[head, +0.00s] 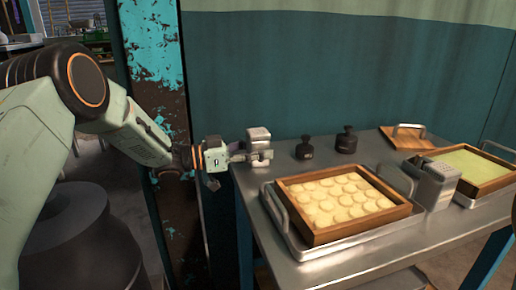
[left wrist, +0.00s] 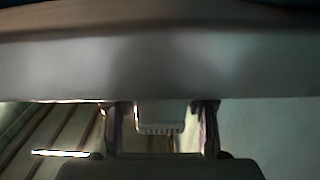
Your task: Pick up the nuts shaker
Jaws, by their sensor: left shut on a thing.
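A small metal shaker (head: 258,136), which I take to be the nuts shaker, is at the left back corner of the metal table. My left gripper (head: 262,156) is shut on it from the left. It looks upright; whether its base touches the table I cannot tell. In the left wrist view the shaker (left wrist: 160,117) shows between my two fingers (left wrist: 160,138), partly hidden. A similar metal shaker with a perforated top (head: 436,181) stands between the two trays on the right. My right gripper is not in view.
The metal table (head: 335,275) holds a wooden-framed tray of round pale pieces (head: 315,236) and a tray with green contents (head: 475,165). Two black weight-like objects (head: 304,150) (head: 346,140) stand behind, near a wooden board with a handle (head: 408,140). A teal wall (head: 330,75) is behind.

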